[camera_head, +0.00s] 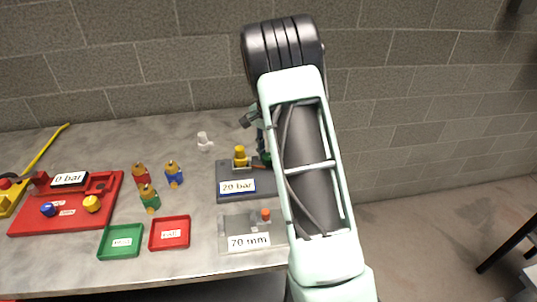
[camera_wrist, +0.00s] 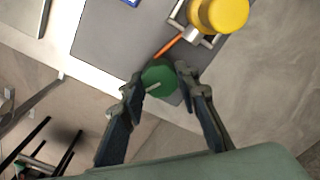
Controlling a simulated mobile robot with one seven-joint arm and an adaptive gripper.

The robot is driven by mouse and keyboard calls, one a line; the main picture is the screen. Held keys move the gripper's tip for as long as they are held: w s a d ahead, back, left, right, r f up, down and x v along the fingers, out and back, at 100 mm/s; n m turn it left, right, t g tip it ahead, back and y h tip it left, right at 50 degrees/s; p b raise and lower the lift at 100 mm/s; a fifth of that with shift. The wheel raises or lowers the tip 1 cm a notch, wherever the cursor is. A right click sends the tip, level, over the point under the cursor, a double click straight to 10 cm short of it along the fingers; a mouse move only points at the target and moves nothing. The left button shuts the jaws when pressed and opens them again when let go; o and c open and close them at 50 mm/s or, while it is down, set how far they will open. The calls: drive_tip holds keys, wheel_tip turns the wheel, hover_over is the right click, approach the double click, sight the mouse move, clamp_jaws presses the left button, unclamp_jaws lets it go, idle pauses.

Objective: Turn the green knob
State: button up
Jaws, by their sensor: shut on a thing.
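The green knob (camera_wrist: 160,79) is a round knob with a pale line on its face, seen in the wrist view near the edge of a grey plate (camera_wrist: 112,38). My gripper (camera_wrist: 157,84) has one finger on each side of the knob and is shut on it. In the head view my arm hides most of the knob, and the grey plate (camera_head: 226,169) shows left of the arm with a "20 bar" label (camera_head: 237,187). A yellow knob (camera_wrist: 222,12) sits beside the green one, with an orange pointer (camera_wrist: 170,45) between them.
A "70 mm" plate (camera_head: 235,225) with an orange-topped part stands in front. Green (camera_head: 108,248) and red (camera_head: 155,241) trays, several coloured fittings and a red "0 bar" board (camera_head: 30,222) lie to the left. A block wall (camera_head: 180,60) rises behind the table.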

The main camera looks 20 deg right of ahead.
drive_tip(key=shift+m, duration=0.4)
drive_tip(key=o, duration=1.2)
drive_tip(key=shift+c, duration=0.2)
drive_tip(key=shift+r, duration=0.15)
wheel_tip(320, 180, up, 12)
